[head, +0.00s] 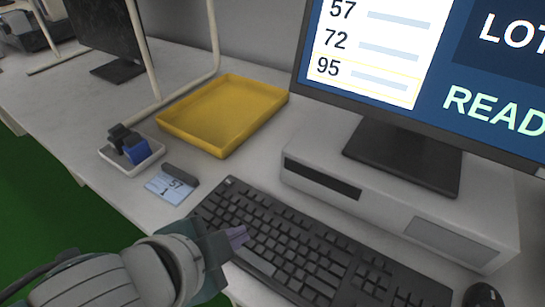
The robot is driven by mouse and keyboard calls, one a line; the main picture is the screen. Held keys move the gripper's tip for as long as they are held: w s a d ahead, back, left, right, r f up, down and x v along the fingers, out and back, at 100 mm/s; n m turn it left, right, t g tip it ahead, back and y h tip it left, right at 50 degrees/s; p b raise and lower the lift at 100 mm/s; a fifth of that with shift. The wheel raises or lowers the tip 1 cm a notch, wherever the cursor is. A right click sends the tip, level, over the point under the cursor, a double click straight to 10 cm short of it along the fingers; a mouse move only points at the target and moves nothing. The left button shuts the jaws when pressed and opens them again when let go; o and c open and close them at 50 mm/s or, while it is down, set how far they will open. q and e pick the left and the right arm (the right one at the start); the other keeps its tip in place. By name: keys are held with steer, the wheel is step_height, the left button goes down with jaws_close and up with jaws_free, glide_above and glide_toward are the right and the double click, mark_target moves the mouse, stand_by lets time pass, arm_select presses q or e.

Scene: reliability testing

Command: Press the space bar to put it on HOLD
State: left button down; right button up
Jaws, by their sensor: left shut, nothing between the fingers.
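The black keyboard (300,245) lies on the white desk and runs from the centre toward the lower right. Its space bar (257,263) is the long key near the front edge, just right of and below my gripper tips. My left gripper (238,237) reaches in from the lower left, fingers shut and empty, over the front left part of the keyboard. I cannot tell whether the tips touch a key. The monitor (415,65) shows rows 57, 72 and 95, with 95 outlined in yellow, and cut-off text "LOT" and "READ". My right gripper is out of view.
A yellow tray (225,112) lies behind the keyboard. A small white dish (131,158) with dark and blue parts and a card marked 57 (170,187) are to the left. A white box (395,205) supports the monitor. A mouse (482,295) sits at lower right.

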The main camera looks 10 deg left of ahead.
arm_select(q)
steer(key=shift+f+b, duration=0.55)
steer(key=shift+f, duration=0.7)
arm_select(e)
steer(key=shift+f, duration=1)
arm_select(q)
steer(key=shift+f, duration=0.4)
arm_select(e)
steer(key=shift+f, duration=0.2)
arm_select(q)
steer(key=shift+f+b, duration=0.35)
steer(key=shift+b, duration=0.1)
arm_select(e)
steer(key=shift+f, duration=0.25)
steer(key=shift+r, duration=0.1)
arm_select(q)
steer(key=shift+r+p, duration=0.8)
steer(key=shift+p, duration=0.15)
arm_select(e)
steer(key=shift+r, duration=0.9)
arm_select(q)
step_height(320, 180, up, 5)
steer(key=p, duration=0.5)
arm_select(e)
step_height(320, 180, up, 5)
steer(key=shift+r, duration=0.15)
